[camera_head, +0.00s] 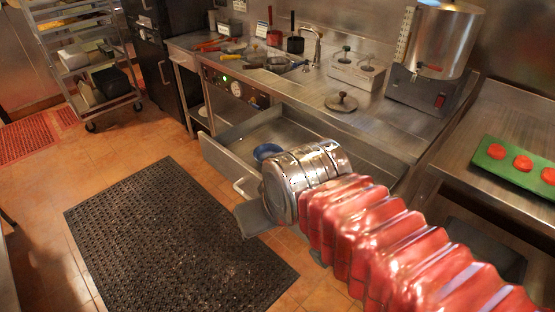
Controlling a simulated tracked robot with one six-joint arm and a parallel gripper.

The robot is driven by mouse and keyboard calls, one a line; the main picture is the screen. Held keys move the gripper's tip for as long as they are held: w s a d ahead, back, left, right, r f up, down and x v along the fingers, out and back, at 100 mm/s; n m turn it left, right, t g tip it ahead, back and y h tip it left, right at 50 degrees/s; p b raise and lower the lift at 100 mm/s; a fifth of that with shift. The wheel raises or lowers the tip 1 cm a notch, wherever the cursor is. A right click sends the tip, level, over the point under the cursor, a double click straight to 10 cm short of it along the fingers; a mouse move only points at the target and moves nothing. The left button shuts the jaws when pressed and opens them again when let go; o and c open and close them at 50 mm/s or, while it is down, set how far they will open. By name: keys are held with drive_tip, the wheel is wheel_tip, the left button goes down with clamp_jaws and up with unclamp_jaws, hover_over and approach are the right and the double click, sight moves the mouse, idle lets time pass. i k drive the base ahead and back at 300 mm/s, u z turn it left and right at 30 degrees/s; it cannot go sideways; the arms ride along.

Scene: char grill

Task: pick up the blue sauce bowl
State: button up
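The blue sauce bowl (268,152) shows just past the end of my arm, in or over the open steel drawer (222,160) below the counter. Its lower part is hidden by my arm's steel wrist, so I cannot tell whether the bowl touches it. My gripper (252,218) shows only as a grey flat piece at the left of the wrist, low in front of the drawer. Its fingers cannot be made out, and whether it holds anything is hidden.
The steel counter (310,92) behind carries utensils, a white two-lidded container (356,71) and a large steel drum machine (437,50). A green board (515,165) with red patties lies at right. A black floor mat (165,240) covers clear floor at left. A wheeled rack (85,70) stands far left.

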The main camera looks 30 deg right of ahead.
sight(260, 154)
drive_tip(key=z, duration=0.05)
drive_tip(key=i, duration=1)
drive_tip(key=u, duration=0.05)
